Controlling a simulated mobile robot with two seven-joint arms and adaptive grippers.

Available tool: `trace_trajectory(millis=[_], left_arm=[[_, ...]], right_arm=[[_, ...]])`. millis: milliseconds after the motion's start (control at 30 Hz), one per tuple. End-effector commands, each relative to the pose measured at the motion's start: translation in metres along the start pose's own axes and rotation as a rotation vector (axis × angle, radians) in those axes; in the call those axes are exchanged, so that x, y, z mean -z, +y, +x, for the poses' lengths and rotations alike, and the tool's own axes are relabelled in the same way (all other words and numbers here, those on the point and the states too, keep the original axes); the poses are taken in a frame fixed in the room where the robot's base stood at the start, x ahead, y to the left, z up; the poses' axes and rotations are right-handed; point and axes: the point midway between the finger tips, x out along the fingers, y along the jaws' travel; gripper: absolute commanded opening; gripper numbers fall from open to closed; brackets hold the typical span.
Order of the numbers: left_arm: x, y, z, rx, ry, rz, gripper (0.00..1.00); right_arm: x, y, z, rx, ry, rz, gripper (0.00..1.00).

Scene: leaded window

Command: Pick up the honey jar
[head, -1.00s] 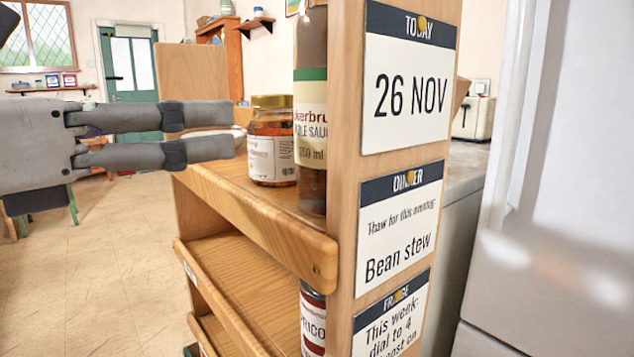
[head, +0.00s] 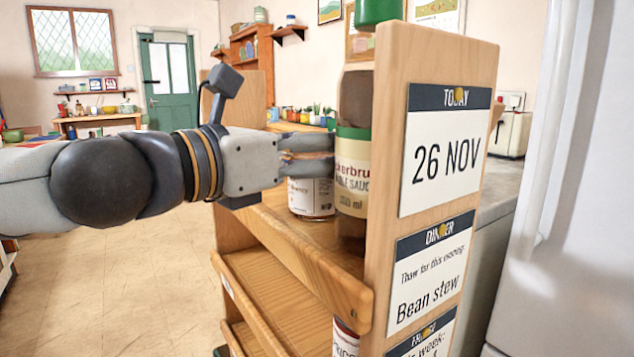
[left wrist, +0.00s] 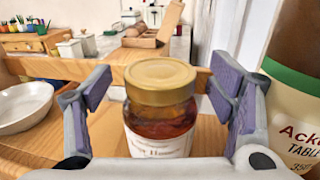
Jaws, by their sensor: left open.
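The honey jar (left wrist: 160,110) is an amber jar with a gold lid and a white label. It stands upright on the top shelf of the wooden rack. My left gripper (left wrist: 160,88) is open, with one finger on each side of the jar in the left wrist view. In the head view the left gripper (head: 308,154) reaches in from the left and hides the jar's upper part; the lower part of the honey jar (head: 312,198) shows below the fingers. My right gripper is not in view.
A sauce bottle (head: 352,190) stands close beside the jar, right of it in both views. A white bowl (left wrist: 22,105) lies left of the left finger. The shelf's wooden front board (head: 310,258) and the rack's end panel (head: 395,150) bound the space.

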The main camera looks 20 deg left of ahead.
Motion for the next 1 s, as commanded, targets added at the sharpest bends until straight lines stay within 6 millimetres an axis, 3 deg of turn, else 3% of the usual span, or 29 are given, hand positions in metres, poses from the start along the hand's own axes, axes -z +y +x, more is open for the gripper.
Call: trace_trajectory(millis=[100, 433, 767, 1000], left_arm=[[-0.001, 0.0, -0.001, 0.0, -0.001, 0.001, 0.74], [0.0, 0.0, -0.001, -0.001, 0.0, 0.001, 0.0], [-0.006, 0.001, -0.001, -0.002, -0.003, 0.003, 0.0], [-0.038, 0.0, -0.002, -0.002, -0.008, 0.005, 0.0]], right_arm=[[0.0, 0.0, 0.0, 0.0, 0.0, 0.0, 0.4], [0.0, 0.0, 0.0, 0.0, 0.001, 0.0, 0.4], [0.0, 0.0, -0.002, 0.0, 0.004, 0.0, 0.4], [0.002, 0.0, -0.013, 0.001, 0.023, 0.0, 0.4]])
